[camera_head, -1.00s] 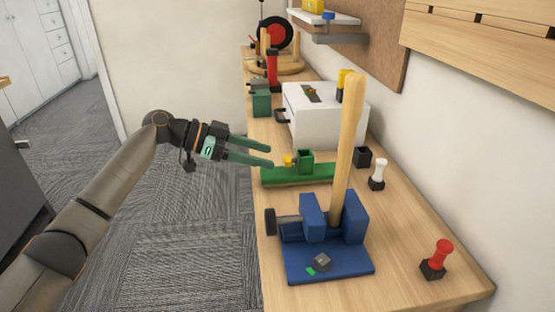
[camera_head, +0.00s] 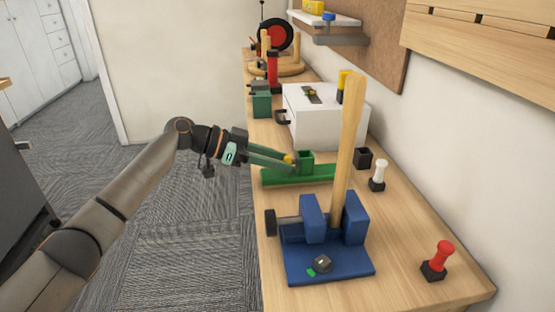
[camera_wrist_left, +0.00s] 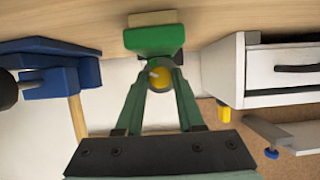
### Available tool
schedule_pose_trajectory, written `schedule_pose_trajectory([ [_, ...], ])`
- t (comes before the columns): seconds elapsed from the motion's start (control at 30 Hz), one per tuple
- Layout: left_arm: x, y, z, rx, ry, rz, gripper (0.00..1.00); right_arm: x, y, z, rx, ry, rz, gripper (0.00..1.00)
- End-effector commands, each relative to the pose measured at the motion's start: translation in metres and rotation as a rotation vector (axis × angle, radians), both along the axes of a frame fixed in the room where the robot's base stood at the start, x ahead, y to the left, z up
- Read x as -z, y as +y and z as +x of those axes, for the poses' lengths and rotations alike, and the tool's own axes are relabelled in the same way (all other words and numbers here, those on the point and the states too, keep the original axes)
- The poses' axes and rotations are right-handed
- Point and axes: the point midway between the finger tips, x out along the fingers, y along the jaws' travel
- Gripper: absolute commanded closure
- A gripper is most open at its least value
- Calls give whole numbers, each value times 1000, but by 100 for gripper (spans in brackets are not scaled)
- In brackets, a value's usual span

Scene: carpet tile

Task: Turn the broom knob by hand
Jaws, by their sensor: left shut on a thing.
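My left gripper (camera_head: 288,162) is shut on a small yellow knob (camera_head: 289,158) on the green fixture (camera_head: 328,174). In the left wrist view the yellow knob (camera_wrist_left: 160,78) sits between the green fingertips (camera_wrist_left: 160,72), in front of the green block (camera_wrist_left: 155,40). Nearer the front, a blue clamp stand (camera_head: 328,262) holds a tall, upright wooden handle (camera_head: 347,150), slightly tilted. A dark round knob (camera_head: 270,222) sticks out of the stand's left side. I cannot tell which knob belongs to a broom. My right gripper is not in view.
A white drawer box (camera_head: 310,128) stands behind the green fixture. Small black, white and red-topped pieces (camera_head: 442,255) stand along the right side of the wooden bench (camera_head: 405,285). A wall shelf (camera_head: 325,17) is above. Open carpet lies left of the bench.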

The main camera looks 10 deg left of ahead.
Motion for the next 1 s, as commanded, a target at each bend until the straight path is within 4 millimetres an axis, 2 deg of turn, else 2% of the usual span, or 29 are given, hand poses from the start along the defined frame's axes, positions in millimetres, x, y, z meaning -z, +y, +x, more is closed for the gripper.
schedule_pose_trajectory([
  [0.03, 0, 0, 0, -1, 0, 0, 79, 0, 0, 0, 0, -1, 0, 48],
  [0.23, 0, 0, 0, -1, 0, 0, 100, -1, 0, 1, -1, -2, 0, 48],
  [0.67, -1, 1, 1, -2, 34, -12, 100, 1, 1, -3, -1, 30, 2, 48],
  [0.8, -2, 0, 1, -2, 97, -35, 100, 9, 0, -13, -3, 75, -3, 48],
  [1.0, -1, 0, 2, -1, 235, -80, 100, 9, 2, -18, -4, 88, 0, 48],
])
